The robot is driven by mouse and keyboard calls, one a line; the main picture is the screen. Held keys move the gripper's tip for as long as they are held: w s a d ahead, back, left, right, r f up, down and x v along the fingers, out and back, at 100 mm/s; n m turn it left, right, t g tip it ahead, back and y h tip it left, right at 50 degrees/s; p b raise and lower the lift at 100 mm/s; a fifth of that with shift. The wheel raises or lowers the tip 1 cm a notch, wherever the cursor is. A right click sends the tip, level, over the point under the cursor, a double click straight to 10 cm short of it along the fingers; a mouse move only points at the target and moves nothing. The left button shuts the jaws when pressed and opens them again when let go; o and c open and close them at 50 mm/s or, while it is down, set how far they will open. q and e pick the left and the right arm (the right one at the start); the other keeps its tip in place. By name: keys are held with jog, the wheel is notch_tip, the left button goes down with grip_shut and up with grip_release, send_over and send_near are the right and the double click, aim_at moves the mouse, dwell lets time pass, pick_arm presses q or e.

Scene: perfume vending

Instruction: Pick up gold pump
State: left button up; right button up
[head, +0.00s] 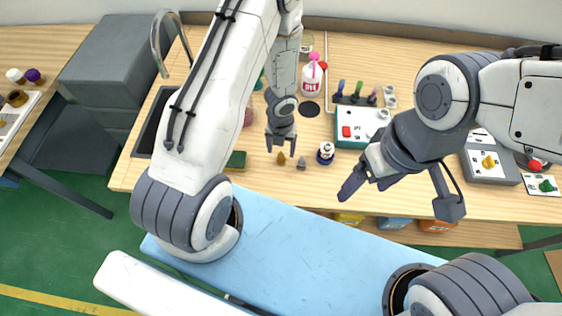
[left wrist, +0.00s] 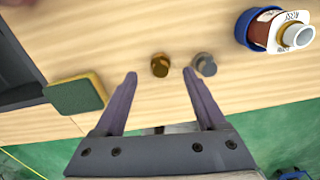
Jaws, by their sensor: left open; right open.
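The gold pump (head: 282,159) stands on the wooden table near its front edge. In the left wrist view the gold pump (left wrist: 160,66) lies just beyond the gap between my left gripper's fingers. A grey pump (head: 301,163) stands just right of it; in the left wrist view the grey pump (left wrist: 205,65) is close to the right fingertip. My left gripper (head: 281,143) is open and empty above and slightly behind the gold pump; its fingers also show in the left wrist view (left wrist: 160,80). My right gripper (head: 396,190) is open and empty over the front edge, well to the right.
A green and yellow sponge (head: 236,160) lies to the left, beside the dark sink (head: 152,124). A teal box with a red button (head: 354,130) is further right. Bare wood separates the pumps from the sponge.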

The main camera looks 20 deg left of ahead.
aim_at(281, 156)
pick_arm(q)
notch_tip(281, 156, down, 5)
jog(key=b, duration=0.4)
jog(key=shift+r, duration=0.15)
jog(key=shift+r, duration=0.1)
grip_shut()
jog(key=shift+r, duration=0.1)
